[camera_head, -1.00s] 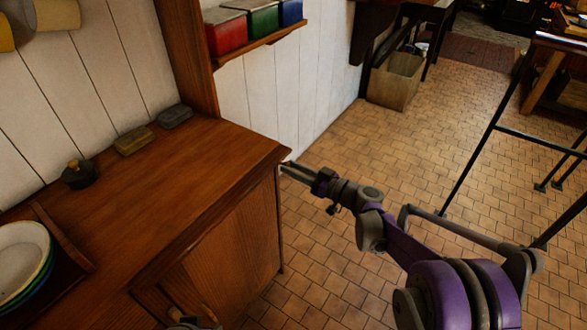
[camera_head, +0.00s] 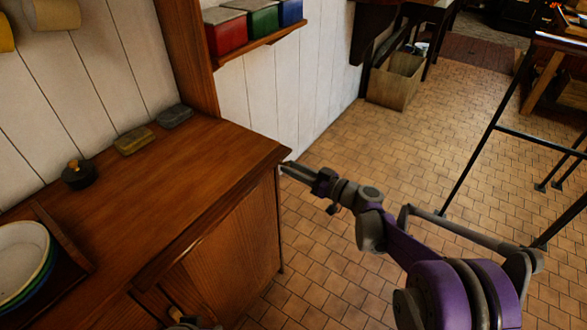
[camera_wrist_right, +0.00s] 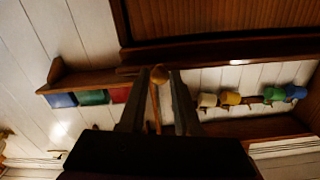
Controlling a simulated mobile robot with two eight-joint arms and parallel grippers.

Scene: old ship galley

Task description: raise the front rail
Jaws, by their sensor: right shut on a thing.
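My right gripper (camera_head: 284,168) is at the front right corner of the brown wooden counter (camera_head: 170,205). In the right wrist view, its two fingers (camera_wrist_right: 158,105) stand either side of a thin brown rod (camera_wrist_right: 155,108). A round wooden knob (camera_wrist_right: 159,74) shows at their tips. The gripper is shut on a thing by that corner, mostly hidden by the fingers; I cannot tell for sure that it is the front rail. I cannot pick out the rail along the counter's front edge. A small grey part at the bottom edge of the head view may be my left gripper; its jaws do not show.
A black lidded pot (camera_head: 78,174) and two small blocks (camera_head: 134,140) stand at the counter's back. Bowls (camera_head: 25,262) sit in a tray at left. Red, green and blue boxes (camera_head: 226,32) line a wall shelf. Tiled floor (camera_head: 400,150) is open right of the counter.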

